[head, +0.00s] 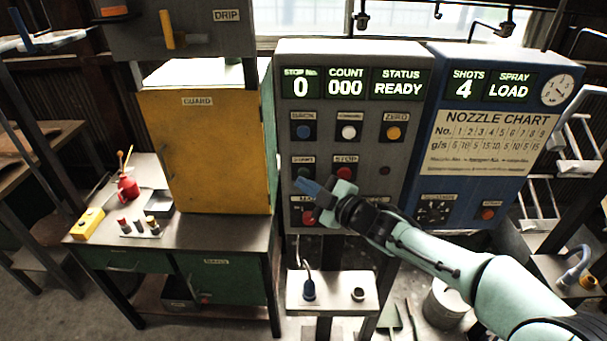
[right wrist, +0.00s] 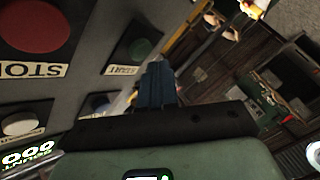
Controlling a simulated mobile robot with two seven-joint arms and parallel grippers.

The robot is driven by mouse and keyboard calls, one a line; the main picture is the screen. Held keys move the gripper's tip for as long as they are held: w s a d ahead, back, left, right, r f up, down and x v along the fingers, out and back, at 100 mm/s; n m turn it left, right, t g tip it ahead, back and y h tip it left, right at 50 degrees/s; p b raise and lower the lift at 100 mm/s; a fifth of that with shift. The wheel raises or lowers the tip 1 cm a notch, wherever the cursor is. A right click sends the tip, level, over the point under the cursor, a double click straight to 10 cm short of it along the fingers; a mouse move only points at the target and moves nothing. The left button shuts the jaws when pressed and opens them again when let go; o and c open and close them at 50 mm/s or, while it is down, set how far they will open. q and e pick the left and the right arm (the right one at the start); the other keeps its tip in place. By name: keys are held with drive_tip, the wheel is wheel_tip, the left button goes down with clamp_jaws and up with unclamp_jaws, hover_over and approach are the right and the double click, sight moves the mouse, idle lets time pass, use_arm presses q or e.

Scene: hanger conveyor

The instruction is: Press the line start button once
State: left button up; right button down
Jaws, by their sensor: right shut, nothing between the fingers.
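The line start button is a dark green button (head: 303,172) in the lower row of the grey control panel (head: 350,60). In the right wrist view the green button (right wrist: 135,46) shows with its label. My right gripper (head: 303,183) is shut and empty, its blue fingertips just below the green button in the head view. In the wrist view the fingertips (right wrist: 156,68) lie beside the button and its label. I cannot tell whether they touch the panel. The displays read stop number 0, count 000 and status READY. My left gripper is not in view.
A red STOP button (head: 344,173) sits right of the green one, and another red button (head: 309,217) lies below the gripper. Blue, white and orange buttons form the row above. A blue nozzle panel (head: 480,150) stands right; a yellow guard cabinet (head: 205,150) stands left.

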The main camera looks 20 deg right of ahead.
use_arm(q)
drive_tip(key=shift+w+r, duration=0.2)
use_arm(e)
drive_tip(key=shift+w+d, duration=0.15)
drive_tip(key=shift+w, duration=0.3)
